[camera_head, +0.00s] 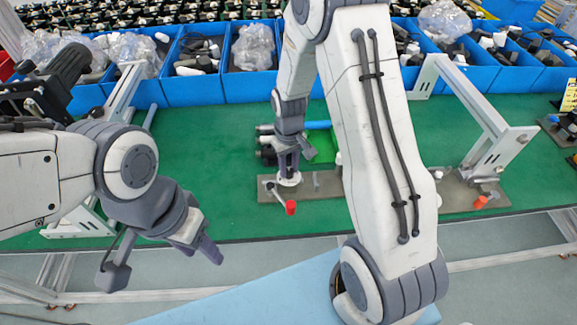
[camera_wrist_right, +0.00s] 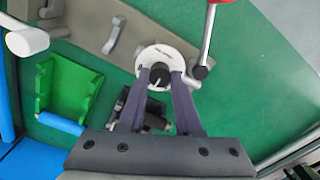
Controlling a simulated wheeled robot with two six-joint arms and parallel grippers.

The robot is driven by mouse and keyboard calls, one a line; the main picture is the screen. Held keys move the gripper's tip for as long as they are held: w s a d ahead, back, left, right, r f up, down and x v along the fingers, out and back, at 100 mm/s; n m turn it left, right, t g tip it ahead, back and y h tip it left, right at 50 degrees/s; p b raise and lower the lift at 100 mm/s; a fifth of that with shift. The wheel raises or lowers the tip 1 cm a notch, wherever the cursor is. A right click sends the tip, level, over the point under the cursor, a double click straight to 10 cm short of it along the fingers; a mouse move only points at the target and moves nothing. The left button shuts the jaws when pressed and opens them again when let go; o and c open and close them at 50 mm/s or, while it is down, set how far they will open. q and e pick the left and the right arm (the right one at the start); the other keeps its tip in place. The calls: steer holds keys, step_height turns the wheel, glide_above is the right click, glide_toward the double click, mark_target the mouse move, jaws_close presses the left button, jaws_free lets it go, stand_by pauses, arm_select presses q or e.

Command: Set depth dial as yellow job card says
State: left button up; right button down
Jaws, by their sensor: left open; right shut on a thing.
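The depth dial (camera_head: 289,181) is a small white disc on a grey base plate on the green bench. In the right wrist view the white dial (camera_wrist_right: 177,57) has scale marks and a dark centre knob (camera_wrist_right: 159,76). My right gripper (camera_head: 288,166) points down at the dial and is shut on the knob; the fingertips (camera_wrist_right: 160,81) stand on both sides of it. My left gripper (camera_head: 208,248) is open and empty in front of the bench edge. A yellow card (camera_head: 569,95) shows at the far right edge; its writing is too small to read.
A lever with a red knob (camera_head: 291,207) stands close by the dial. A green fixture (camera_wrist_right: 68,93) lies beside the plate. Another plate with a red knob (camera_head: 480,202) is further right. Blue bins (camera_head: 193,91) line the back.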

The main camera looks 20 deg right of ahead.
steer(key=m, duration=0.7)
steer(key=shift+w+r, duration=0.1)
steer(key=shift+w, duration=0.05)
steer(key=m, duration=0.6)
steer(key=shift+m, duration=0.4)
steer(key=c, duration=0.6)
jaws_free()
